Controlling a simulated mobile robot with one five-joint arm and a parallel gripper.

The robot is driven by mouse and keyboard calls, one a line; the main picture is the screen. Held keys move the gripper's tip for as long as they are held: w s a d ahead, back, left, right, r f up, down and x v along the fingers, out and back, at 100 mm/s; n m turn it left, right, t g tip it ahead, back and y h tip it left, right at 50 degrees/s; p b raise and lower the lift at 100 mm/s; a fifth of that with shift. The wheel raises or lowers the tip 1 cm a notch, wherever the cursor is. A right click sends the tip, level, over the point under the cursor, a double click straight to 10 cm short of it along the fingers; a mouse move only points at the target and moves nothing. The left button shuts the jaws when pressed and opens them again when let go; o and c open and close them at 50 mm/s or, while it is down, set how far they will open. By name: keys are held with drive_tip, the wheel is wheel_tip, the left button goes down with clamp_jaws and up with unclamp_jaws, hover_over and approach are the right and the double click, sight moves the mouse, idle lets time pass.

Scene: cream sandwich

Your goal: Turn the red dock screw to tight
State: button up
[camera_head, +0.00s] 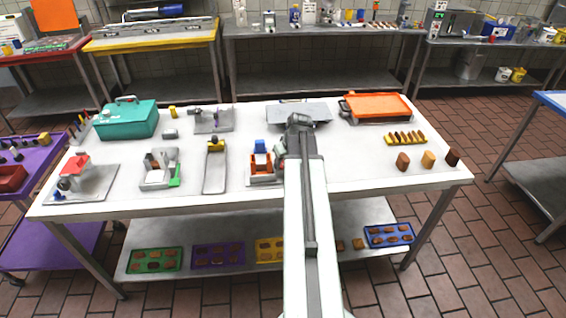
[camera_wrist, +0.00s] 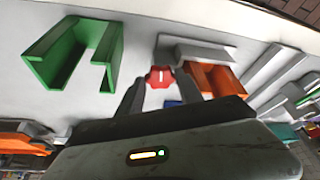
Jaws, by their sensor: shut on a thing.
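The red dock screw (camera_wrist: 159,74) is a small red knob with a pale line on its top face, seen in the wrist view. My gripper (camera_wrist: 159,88) has one finger on each side of the knob and is shut on it. The pale line runs roughly up and down in the wrist view. A grey block (camera_wrist: 192,48) and an orange channel-shaped part (camera_wrist: 218,79) sit right beside the knob. In the head view, my arm reaches over the table to the orange fixture (camera_head: 262,164), and the knob cannot be made out there.
A green channel-shaped part (camera_wrist: 72,55) stands left of my gripper in the wrist view. On the white table (camera_head: 375,184) are a teal box (camera_head: 128,119), an orange tray (camera_head: 377,107) and several small fixtures.

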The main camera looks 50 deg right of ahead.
drive_tip(key=shift+s, duration=0.1)
drive_tip(key=o, duration=1.4)
drive_tip(key=shift+c, duration=0.2)
drive_tip(key=shift+r, duration=0.1)
drive_tip(key=shift+a+r+p, duration=0.1)
drive_tip(key=shift+r+p, duration=0.15)
drive_tip(key=shift+p, duration=0.15)
drive_tip(key=d+p+v, duration=0.1)
drive_tip(key=p+v, duration=0.5)
drive_tip(key=v, duration=0.1)
drive_tip(key=shift+s+a+p, duration=0.2)
drive_tip(key=shift+a+p, duration=0.1)
drive_tip(key=shift+a, duration=0.05)
drive_tip(key=shift+r, duration=0.1)
